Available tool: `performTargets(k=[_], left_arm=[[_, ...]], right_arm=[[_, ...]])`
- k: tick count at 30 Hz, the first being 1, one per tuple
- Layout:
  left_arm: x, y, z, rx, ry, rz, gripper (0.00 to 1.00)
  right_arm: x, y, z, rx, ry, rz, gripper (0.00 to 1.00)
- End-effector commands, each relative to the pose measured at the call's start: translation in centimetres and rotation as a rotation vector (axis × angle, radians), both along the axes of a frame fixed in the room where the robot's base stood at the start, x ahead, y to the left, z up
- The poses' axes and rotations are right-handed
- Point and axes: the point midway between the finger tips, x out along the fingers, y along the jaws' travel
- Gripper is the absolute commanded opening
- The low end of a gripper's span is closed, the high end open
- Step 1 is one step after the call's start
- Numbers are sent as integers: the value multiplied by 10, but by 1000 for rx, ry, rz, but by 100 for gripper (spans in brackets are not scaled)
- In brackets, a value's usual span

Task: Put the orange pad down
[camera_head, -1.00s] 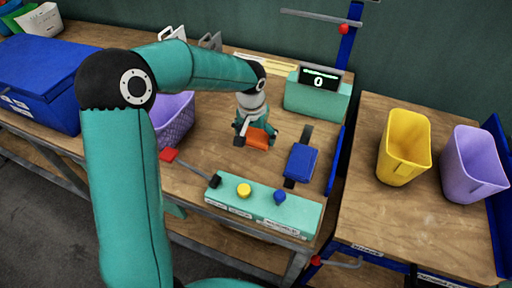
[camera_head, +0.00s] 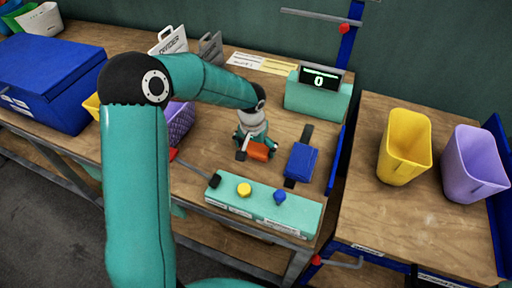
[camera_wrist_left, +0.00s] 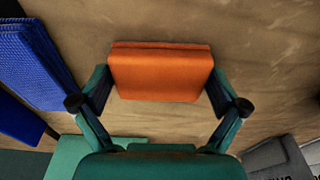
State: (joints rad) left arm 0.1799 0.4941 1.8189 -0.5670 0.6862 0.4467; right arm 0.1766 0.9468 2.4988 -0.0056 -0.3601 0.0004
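The orange pad (camera_head: 258,151) is a small flat block over the wooden table, left of the blue block on a black strip. My left gripper (camera_head: 252,146) points down at it. In the left wrist view the orange pad (camera_wrist_left: 160,75) fills the space between the two fingers of my left gripper (camera_wrist_left: 160,88), which meet its left and right edges. Bare wood shows around it. Whether its underside touches the table I cannot tell. My right gripper is not in view.
The blue block (camera_head: 301,162) lies right of the pad. A teal panel (camera_head: 262,206) with yellow and blue knobs runs in front. A teal display box (camera_head: 318,97) stands behind. Purple (camera_head: 178,125), yellow (camera_head: 404,146) and lilac (camera_head: 473,165) bins stand around. Wood left of the pad is clear.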

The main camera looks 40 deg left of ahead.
Motion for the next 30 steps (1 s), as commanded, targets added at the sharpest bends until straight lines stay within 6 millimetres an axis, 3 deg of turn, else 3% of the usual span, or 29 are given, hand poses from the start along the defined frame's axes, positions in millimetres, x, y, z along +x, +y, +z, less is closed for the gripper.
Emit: performTargets(k=[14,30], left_arm=[[-1,0,11,1,-2,0,100],[-15,-3,107,1,-3,1,100]], right_arm=[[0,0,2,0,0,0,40],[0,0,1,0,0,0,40]])
